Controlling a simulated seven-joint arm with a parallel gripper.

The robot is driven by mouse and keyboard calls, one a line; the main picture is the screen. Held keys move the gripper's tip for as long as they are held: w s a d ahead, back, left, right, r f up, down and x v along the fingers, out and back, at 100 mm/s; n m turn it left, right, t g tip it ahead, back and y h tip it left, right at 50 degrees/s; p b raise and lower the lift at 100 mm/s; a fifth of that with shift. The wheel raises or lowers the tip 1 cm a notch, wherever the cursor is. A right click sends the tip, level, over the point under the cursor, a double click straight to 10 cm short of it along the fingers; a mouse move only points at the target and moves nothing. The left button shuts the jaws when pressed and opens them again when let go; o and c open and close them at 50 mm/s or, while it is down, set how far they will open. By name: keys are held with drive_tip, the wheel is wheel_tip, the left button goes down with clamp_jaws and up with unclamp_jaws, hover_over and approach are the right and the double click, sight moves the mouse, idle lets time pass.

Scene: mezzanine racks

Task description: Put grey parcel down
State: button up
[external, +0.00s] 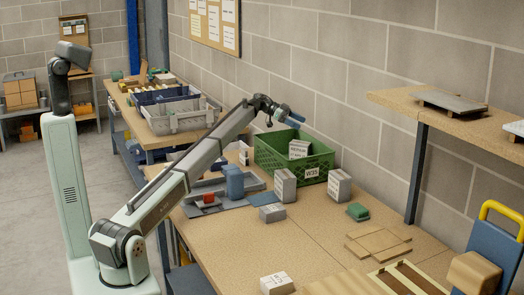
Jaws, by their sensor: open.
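My gripper (288,119) is open at the end of the outstretched arm, above the back of the green crate (268,155). No parcel shows between its fingers. Several grey parcels with white labels are in view, and I cannot tell which one the task means. One grey parcel (299,149) is in the green crate, below my gripper. Two grey parcels stand on the bench in front of the crate, one at the left (285,186) and one at the right (339,186). A lower grey parcel (272,213) lies nearer.
A blue upright object (234,182) stands in a grey tray left of the parcels. A green item (357,212) and flat cardboard pieces (378,243) lie to the right. Another labelled parcel (277,284) is at the front. The bench middle is clear. A shelf (455,118) overhangs at right.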

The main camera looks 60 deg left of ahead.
drive_tip(key=v, duration=1)
drive_tip(key=shift+f, duration=0.1)
